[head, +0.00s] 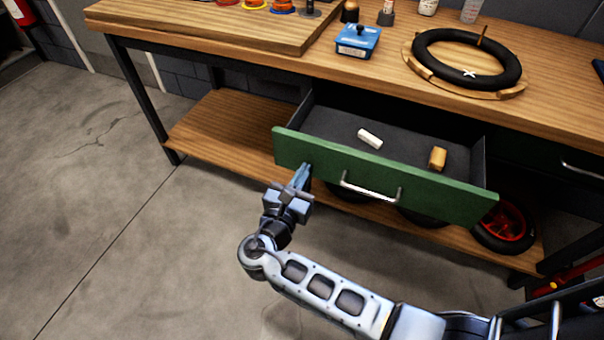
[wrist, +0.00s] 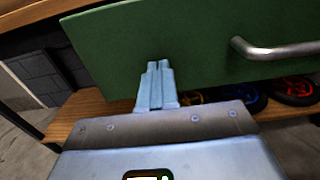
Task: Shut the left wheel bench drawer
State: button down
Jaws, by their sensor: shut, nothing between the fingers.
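The left wheel bench drawer (head: 310,155) has a green front and a silver bar handle (head: 371,190). It stands pulled out from under the bench top. A white block (head: 370,139) and a tan block (head: 437,158) lie in it. My gripper (head: 303,172) is shut and empty, at the left part of the drawer front, left of the handle. In the wrist view its fingertips (wrist: 158,66) overlap the green front, with the handle (wrist: 275,50) to the right. I cannot tell whether they touch the front.
The wooden bench top (head: 300,70) carries a blue box (head: 358,41) and a black tire (head: 466,59) on a wooden ring. Another green drawer front (head: 545,162) is at the right. The floor at left is clear.

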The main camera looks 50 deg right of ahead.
aim_at(339, 115)
jog(key=b+x, duration=0.1)
jog(key=x, duration=0.7)
jog(key=b+x, duration=0.1)
jog(key=x, duration=0.8)
jog(key=b+x, duration=0.1)
jog(key=x, duration=0.8)
jog(key=shift+s+d+f, duration=0.1)
jog(key=shift+s+f, duration=0.05)
jog(key=shift+f, duration=0.1)
jog(key=shift+d+r+b, duration=0.1)
jog(key=shift+d+b, duration=0.2)
jog(key=shift+d, duration=0.15)
jog(key=shift+w+r, duration=0.2)
jog(key=shift+w, duration=0.05)
jog(key=shift+w+r, duration=0.1)
jog(key=shift+r, duration=0.05)
